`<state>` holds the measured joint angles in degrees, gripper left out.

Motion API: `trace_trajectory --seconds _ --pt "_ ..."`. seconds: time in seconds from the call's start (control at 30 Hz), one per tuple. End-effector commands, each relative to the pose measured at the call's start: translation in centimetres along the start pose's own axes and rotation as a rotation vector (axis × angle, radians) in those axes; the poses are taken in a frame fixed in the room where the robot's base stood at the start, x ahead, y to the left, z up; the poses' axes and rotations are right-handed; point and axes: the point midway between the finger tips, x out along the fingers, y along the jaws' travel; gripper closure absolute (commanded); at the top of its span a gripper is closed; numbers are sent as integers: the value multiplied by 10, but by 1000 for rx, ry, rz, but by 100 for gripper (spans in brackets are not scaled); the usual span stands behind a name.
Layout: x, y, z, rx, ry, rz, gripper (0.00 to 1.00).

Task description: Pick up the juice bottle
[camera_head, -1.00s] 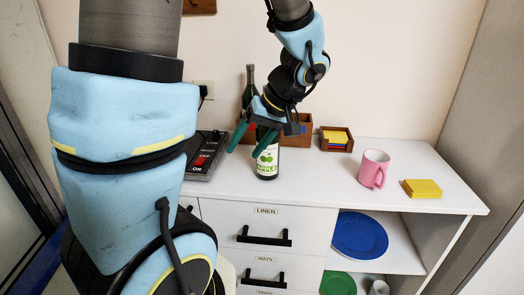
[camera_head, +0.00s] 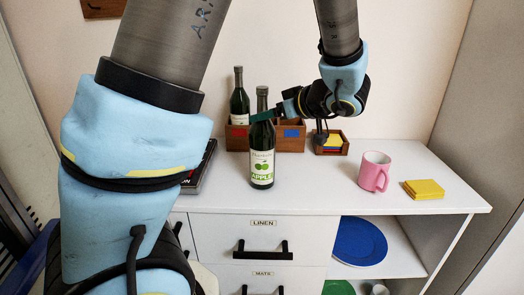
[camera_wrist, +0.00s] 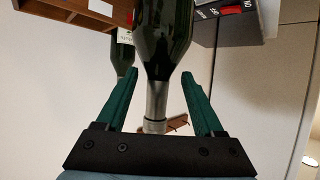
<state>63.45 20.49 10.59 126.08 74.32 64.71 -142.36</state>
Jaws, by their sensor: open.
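The juice bottle (camera_head: 262,155) is dark green with a white and green apple label. It stands upright on the white cabinet top in the head view. My gripper (camera_head: 264,115) comes in from the right at the height of the bottle's neck. In the wrist view, which is upside down, the bottle (camera_wrist: 163,45) has its neck between the two green fingers of my gripper (camera_wrist: 160,73). The fingers are open, with a gap visible on each side of the neck. The far finger is partly hidden in the head view.
A second green bottle (camera_head: 239,100) stands behind, by a wooden box (camera_head: 291,136). A small wooden tray (camera_head: 331,146) holds coloured squares. A pink mug (camera_head: 374,172) and yellow squares (camera_head: 424,189) are to the right. A dark switch box (camera_head: 200,170) is at left, partly hidden by my arm.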

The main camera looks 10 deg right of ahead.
Motion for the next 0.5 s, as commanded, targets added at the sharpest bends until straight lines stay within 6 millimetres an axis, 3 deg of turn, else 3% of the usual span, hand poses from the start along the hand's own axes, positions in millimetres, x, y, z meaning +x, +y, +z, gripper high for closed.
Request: trace_trajectory --seconds 0.5 --pt "53 2 -2 1 -1 -2 31"
